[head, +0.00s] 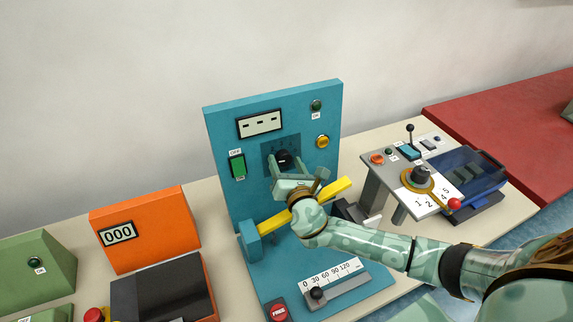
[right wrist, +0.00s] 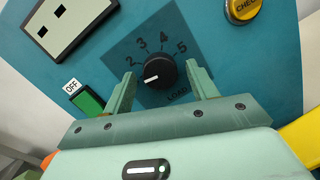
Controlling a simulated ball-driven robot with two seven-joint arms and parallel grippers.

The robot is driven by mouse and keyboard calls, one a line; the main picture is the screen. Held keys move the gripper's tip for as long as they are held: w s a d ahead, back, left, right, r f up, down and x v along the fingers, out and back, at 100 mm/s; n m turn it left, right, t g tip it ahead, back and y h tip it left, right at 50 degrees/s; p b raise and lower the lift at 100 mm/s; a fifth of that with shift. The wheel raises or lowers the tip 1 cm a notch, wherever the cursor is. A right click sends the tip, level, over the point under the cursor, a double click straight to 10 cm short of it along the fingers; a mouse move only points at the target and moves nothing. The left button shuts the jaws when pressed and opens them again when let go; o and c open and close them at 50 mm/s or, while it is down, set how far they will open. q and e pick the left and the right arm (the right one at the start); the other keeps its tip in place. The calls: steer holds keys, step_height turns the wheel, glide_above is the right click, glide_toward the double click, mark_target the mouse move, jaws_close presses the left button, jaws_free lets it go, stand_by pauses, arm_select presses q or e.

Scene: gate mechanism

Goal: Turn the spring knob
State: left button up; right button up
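The spring knob (right wrist: 160,72) is a black round dial with a white pointer line, on a dark blue plate marked 2, 3, 4, 5 and LOAD. In the head view the knob (head: 283,158) sits in the middle of the upright blue panel (head: 225,130). My right gripper (right wrist: 163,88) is open, with one finger on each side of the knob and a visible gap at both sides. In the head view my right gripper (head: 290,168) is in front of the panel at the knob. The knob's pointer aims toward the left. My left gripper is not in view.
A yellow bar (head: 275,221) crosses the panel below my right gripper. A green OFF switch (head: 237,166) and a yellow CHECK button (head: 322,142) flank the knob. A slider scale (head: 333,284) lies on the base. An orange box (head: 145,225) stands left.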

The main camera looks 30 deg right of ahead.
steer(key=c, duration=0.8)
steer(key=shift+m, duration=0.3)
steer(key=m, duration=0.3)
steer(key=shift+g+h, duration=0.4)
steer(key=shift+a+r+m+g+p, duration=0.1)
steer(key=shift+m+g+p, duration=0.25)
steer(key=shift+m, duration=1.95)
steer(key=o, duration=1)
